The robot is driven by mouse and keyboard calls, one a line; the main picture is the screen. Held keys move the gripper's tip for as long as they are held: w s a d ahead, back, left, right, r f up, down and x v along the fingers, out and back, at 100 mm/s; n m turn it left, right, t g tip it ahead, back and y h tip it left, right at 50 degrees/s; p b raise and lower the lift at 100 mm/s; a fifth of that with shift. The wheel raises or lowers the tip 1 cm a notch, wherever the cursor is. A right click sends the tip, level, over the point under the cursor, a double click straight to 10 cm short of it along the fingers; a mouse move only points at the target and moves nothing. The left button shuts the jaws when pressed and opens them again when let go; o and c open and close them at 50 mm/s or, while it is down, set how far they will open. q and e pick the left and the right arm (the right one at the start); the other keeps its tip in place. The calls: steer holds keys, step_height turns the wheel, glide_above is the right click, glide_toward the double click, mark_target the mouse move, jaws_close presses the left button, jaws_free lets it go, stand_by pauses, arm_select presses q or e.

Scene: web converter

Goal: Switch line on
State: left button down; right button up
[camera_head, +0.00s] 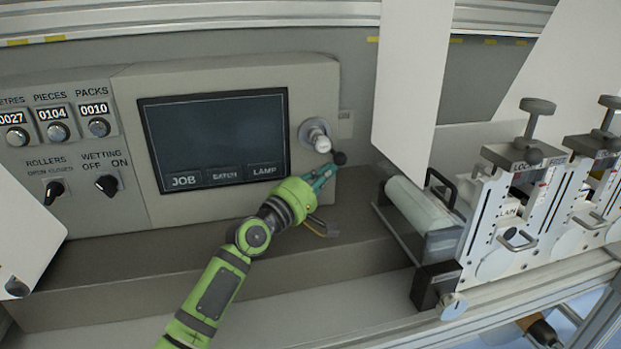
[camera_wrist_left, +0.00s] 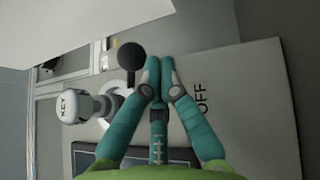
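A control panel carries a white round key knob (camera_head: 316,135) at the right of its screen; in the left wrist view this knob (camera_wrist_left: 75,106) bears the word KEY. A black ball-ended lever (camera_head: 340,158) sits just below and right of the knob, and its ball (camera_wrist_left: 131,56) also shows in the left wrist view. My left gripper (camera_head: 325,174) is right at the lever. In the wrist view its fingertips (camera_wrist_left: 161,62) are together, just right of the ball, with nothing visible between them. The word OFF (camera_wrist_left: 202,97) is right of the fingers. My right gripper is not in view.
The dark screen (camera_head: 215,135) shows JOB, BATCH and LAMP. Counters and two black selector knobs, rollers (camera_head: 54,190) and wetting (camera_head: 107,185), are at the left. A roller (camera_head: 420,204) and clamp units (camera_head: 515,200) stand close at the right. A white sheet (camera_head: 412,75) hangs above.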

mark_target(342, 165)
arm_select(q)
steer(key=d, duration=0.1)
steer(key=w+d+r, duration=0.1)
steer(key=shift+d+r, duration=0.3)
steer(key=shift+d, duration=0.1)
steer(key=shift+w+d+r, duration=0.1)
steer(key=shift+d+r, duration=0.05)
steer(key=shift+d, duration=0.1)
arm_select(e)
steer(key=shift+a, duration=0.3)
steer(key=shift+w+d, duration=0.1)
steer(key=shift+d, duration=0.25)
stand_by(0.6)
